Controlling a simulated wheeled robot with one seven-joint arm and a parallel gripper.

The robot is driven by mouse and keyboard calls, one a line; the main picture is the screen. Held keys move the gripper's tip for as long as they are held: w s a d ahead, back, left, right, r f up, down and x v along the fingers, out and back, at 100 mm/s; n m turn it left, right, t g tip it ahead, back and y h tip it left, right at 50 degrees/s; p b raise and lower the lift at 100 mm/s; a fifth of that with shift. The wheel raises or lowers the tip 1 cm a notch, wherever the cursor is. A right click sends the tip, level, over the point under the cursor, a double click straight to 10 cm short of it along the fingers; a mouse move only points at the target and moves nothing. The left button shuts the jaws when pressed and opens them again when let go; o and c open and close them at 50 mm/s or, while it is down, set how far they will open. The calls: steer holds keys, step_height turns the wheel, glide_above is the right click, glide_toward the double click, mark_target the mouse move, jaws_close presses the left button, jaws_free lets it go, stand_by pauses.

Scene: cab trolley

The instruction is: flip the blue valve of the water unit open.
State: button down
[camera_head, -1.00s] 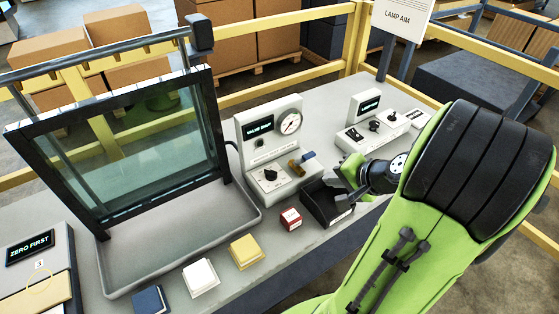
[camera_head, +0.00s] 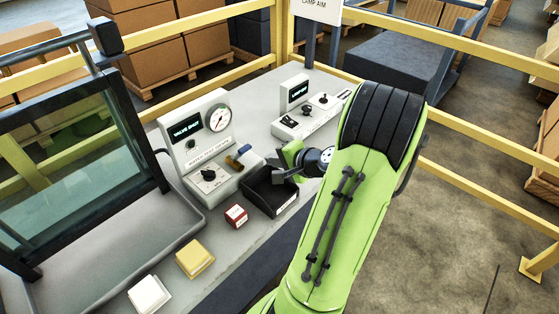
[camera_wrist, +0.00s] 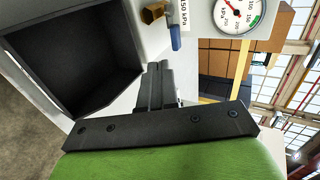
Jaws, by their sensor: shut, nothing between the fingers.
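The water unit (camera_head: 196,143) is a pale panel with a round gauge, a small screen and a black knob, left of centre in the head view. Its blue valve lever (camera_head: 245,150) sticks out at the right beside a brass body (camera_head: 234,162). In the wrist view the blue lever (camera_wrist: 175,35) is at the top, above and slightly right of my fingertips, next to the brass body (camera_wrist: 153,13). My gripper (camera_head: 280,168) is shut and empty, right of the lever and over the black bin. Its fingers (camera_wrist: 157,80) appear apart from the lever.
The open black bin (camera_head: 272,207) stands just below my gripper. A red box (camera_head: 236,215) and a yellow block (camera_head: 195,258) are nearer the front edge. A second control unit (camera_head: 305,115) stands behind. A glass-panelled frame (camera_head: 150,150) is at left.

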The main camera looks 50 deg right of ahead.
mark_target(247, 151)
steer(key=w+f+b, duration=0.1)
steer(key=w+f, duration=0.1)
steer(key=w, duration=0.5)
steer(key=shift+w+d, duration=0.4)
steer(key=shift+d, duration=0.05)
steer(key=shift+f, duration=0.1)
